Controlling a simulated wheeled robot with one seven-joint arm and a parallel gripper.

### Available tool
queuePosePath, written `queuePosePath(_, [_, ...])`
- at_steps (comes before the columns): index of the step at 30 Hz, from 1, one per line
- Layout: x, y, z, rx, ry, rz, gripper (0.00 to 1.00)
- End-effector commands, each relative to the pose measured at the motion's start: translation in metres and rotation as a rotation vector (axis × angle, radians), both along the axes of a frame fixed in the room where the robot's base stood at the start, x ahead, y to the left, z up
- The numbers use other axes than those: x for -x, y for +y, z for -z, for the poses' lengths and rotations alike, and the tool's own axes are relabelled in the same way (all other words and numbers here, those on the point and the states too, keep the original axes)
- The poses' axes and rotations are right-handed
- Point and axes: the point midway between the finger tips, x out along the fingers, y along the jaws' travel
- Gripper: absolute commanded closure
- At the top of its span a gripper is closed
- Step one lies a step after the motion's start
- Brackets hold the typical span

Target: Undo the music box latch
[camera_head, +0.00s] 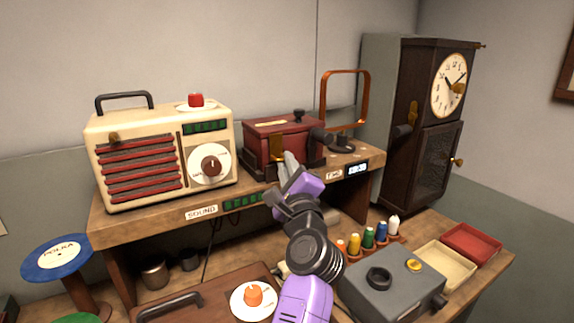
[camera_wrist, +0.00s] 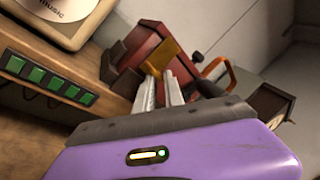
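The music box (camera_head: 298,136) is a dark red box with a black knob on its lid, on the raised shelf in the head view; it also shows in the wrist view (camera_wrist: 135,50). Its brass latch (camera_head: 276,148) is on the front face. In the wrist view the latch (camera_wrist: 160,57) is just beyond my fingertips. My gripper (camera_head: 284,158) reaches up to the box front, its two pale fingers (camera_wrist: 159,78) apart with a narrow gap and nothing clearly held. The fingertips overlap the latch's lower end; I cannot tell whether they touch it.
A cream radio (camera_head: 160,150) stands left of the box. A copper-coloured frame (camera_head: 345,100) on a dark base and a dark clock (camera_head: 432,120) stand right. Below are a grey box (camera_head: 390,285), several coloured bottles (camera_head: 368,237) and trays (camera_head: 470,243). The shelf edge lies under my gripper.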

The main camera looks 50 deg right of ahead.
Motion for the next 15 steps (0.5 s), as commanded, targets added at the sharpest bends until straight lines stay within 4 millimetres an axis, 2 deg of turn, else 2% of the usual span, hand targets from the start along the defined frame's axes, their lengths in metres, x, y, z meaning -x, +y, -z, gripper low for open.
queuePosePath(8, [0.001, 0.000, -0.002, -0.003, 0.009, 0.000, 1.00])
queuePosePath(15, [0.005, 0.002, -0.012, -0.027, 0.083, 0.001, 1.00])
